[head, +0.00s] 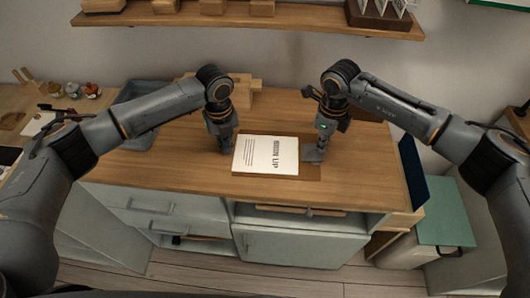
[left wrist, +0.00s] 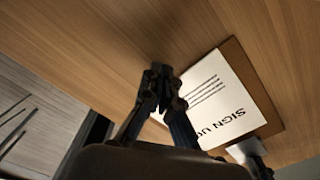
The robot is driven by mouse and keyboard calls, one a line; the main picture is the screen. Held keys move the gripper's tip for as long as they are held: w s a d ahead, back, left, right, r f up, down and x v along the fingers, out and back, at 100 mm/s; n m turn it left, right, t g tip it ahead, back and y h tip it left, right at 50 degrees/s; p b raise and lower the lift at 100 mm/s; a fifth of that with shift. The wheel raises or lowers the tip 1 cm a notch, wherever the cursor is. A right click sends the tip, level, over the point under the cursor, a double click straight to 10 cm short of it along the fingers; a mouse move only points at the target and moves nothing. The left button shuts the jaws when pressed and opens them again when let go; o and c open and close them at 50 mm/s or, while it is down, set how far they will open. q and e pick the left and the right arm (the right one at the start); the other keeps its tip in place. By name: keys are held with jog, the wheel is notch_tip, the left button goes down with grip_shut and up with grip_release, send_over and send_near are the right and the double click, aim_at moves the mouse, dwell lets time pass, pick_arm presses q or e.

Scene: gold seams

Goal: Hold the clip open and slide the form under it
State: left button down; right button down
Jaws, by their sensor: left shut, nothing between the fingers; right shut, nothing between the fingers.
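The white form (head: 266,154) with "SIGN UP" print lies flat on the brown clipboard (head: 309,172); both also show in the left wrist view, the form (left wrist: 215,95) and the board (left wrist: 263,95). The grey clip (head: 311,155) is at the board's right end, close to the form's right edge. I cannot tell whether that edge is under it. My right gripper (head: 320,144) is shut, pointing down at the clip and partly hiding it. My left gripper (head: 227,148) is shut and empty, low beside the form's left edge; its closed fingers show in the left wrist view (left wrist: 160,80).
A blue-grey tray (head: 143,138) stands left of my left gripper. A wooden block shape (head: 244,84) is behind it near the wall. A dark blue panel (head: 411,168) stands at the counter's right end. The counter's front edge is close below the board; bare wood lies at the left.

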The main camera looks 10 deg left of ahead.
aim_at(250, 153)
pick_arm(q)
jog(key=shift+s+d+f, duration=0.1)
jog(key=shift+d, duration=3.2)
dwell(2.6)
dwell(0.5)
jog(key=shift+a+r, duration=0.2)
jog(key=shift+r, duration=0.5)
jog(key=shift+w, duration=0.2)
jog(key=shift+d, duration=0.9)
